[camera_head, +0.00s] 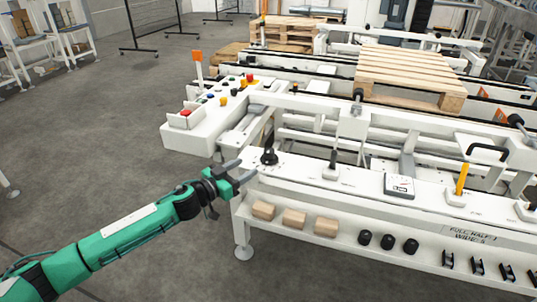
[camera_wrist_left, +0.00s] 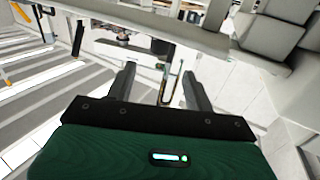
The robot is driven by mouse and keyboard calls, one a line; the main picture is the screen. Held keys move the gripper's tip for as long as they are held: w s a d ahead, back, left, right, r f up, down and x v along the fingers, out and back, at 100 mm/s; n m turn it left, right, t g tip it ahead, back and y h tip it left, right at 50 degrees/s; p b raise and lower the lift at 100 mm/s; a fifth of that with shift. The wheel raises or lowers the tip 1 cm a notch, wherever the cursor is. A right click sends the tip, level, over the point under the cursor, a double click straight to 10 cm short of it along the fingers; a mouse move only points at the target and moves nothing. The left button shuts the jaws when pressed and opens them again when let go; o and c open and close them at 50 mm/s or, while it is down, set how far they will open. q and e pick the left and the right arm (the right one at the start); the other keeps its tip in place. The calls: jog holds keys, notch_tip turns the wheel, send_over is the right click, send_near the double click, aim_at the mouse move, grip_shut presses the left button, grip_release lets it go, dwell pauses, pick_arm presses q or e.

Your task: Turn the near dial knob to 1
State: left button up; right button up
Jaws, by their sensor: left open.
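The near dial knob (camera_head: 269,156) is black and stands on the left end of the white machine's front ledge in the head view. The setting it points to is too small to read. My left gripper (camera_head: 246,169) is just left of the knob, its fingers apart and empty, and does not appear to touch it. In the left wrist view both fingers of the left gripper (camera_wrist_left: 159,72) show spread with nothing clearly between them. A dark shape beyond them may be the knob, but I cannot tell. My right gripper is not in view.
Right of the knob stand a black lever (camera_head: 333,159), a gauge box (camera_head: 399,185) and a yellow handle (camera_head: 462,179). A lower shelf holds wooden blocks (camera_head: 295,218) and black caps (camera_head: 388,242). A control panel (camera_head: 201,115) with buttons is behind. Open floor lies left.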

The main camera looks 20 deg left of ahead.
aim_at(265, 155)
pick_arm(q)
jog(key=x, duration=0.6)
jog(key=shift+w+r, duration=0.1)
jog(key=shift+w, duration=0.05)
jog(key=b+x, duration=0.1)
jog(key=x, duration=0.3)
jog(key=shift+w+d, duration=0.15)
jog(key=shift+w, duration=0.05)
jog(key=shift+w+d, duration=0.2)
jog(key=shift+w, duration=0.25)
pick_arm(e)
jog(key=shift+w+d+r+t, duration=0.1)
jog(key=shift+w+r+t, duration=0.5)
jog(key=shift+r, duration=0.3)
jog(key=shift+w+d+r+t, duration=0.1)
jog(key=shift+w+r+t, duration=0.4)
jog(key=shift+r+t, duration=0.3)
pick_arm(q)
jog(key=c, duration=1)
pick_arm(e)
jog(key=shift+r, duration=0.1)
pick_arm(q)
jog(key=shift+o, duration=0.2)
